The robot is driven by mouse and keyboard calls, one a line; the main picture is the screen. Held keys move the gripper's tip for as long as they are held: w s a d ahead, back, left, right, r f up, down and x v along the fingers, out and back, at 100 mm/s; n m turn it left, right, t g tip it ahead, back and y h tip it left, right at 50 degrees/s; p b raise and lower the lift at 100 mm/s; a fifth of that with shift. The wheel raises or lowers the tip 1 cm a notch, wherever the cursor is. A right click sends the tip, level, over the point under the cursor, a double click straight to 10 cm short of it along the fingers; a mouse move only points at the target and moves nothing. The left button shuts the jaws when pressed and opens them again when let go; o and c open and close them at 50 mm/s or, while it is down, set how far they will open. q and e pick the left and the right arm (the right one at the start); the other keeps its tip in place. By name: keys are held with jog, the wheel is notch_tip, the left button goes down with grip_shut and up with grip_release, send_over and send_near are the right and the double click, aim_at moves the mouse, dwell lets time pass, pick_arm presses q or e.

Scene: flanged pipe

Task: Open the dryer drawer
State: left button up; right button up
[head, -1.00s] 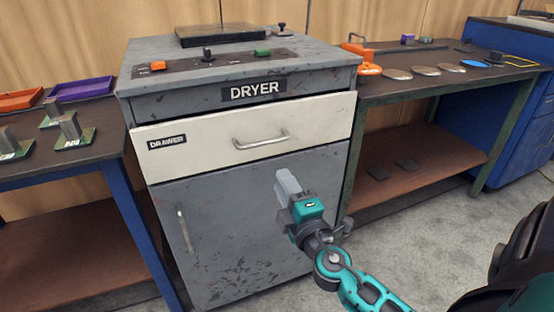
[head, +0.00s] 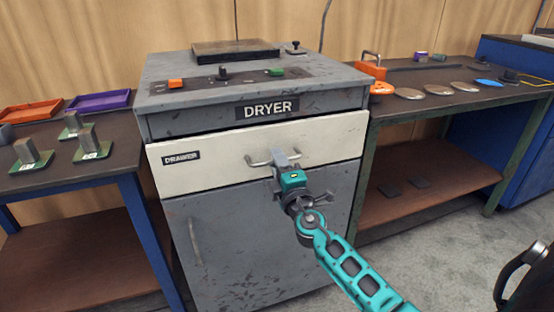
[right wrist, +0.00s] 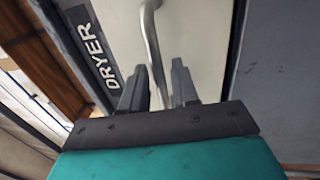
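The dryer (head: 260,85) is a worn grey cabinet. Its cream drawer front (head: 215,172), labelled DRAWER, sits flush and closed below the DRYER label. A metal bar handle (head: 258,161) is on the drawer front, its middle hidden by my right gripper. My right gripper (head: 285,158) is at the handle. In the right wrist view, the two fingers of the right gripper (right wrist: 159,66) stand apart and the handle (right wrist: 151,35) runs between them. I see no clear grip on the bar. My left gripper is not in view.
A grey cabinet door (head: 240,240) is below the drawer. A table with purple (head: 100,101) and orange (head: 30,112) trays stands at left. A bench (head: 450,95) with metal discs stands at right.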

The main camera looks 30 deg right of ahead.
jog(key=shift+w+d, duration=0.1)
jog(key=shift+w, duration=0.2)
jog(key=shift+c, duration=0.3)
grip_shut()
